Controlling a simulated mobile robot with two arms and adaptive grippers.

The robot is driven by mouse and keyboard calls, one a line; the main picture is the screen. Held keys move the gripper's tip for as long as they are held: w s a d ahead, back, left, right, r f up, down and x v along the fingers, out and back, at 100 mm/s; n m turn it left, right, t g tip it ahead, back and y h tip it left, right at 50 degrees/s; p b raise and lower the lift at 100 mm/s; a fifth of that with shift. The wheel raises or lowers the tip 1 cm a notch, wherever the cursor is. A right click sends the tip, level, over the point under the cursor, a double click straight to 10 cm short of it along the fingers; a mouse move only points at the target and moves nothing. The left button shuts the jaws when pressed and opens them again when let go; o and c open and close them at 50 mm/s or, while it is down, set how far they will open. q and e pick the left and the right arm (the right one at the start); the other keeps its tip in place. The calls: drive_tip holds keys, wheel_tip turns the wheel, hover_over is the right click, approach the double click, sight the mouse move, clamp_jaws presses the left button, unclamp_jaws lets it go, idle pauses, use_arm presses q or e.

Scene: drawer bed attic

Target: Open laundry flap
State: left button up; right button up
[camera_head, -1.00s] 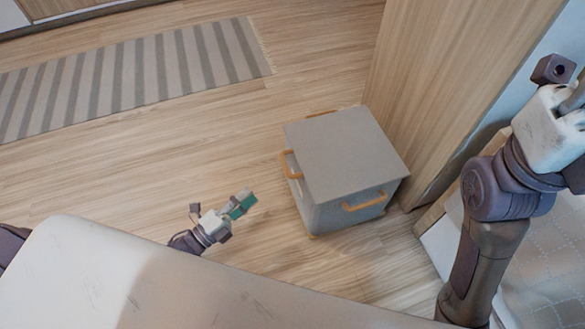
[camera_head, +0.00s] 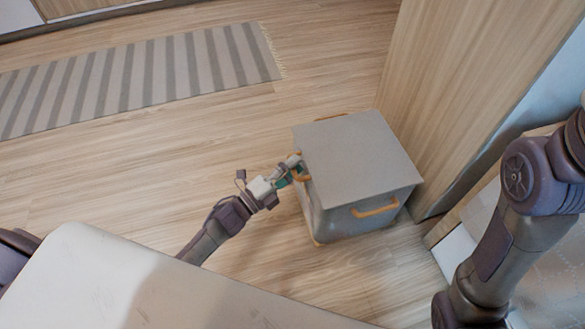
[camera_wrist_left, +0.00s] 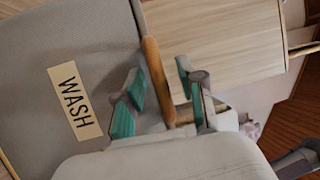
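A grey laundry box (camera_head: 345,215) with a flat grey lid (camera_head: 357,155) stands on the floor, and the lid lies shut. It has an orange handle (camera_head: 376,208) on its near side and another orange handle (camera_head: 302,178) on its left side. My left gripper (camera_head: 286,172) is at the left handle. In the left wrist view, its two teal-padded fingers (camera_wrist_left: 160,82) are apart, one on each side of the handle (camera_wrist_left: 153,62). Contact with the handle cannot be told. A "WASH" label (camera_wrist_left: 75,103) is on the grey box side. My right gripper is out of view.
A wooden panel (camera_head: 460,90) stands close behind and right of the box. A striped rug (camera_head: 140,75) lies at the back left. The wooden floor (camera_head: 130,165) left of the box is clear.

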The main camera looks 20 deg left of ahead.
use_arm(q)
clamp_jaws()
idle(0.4)
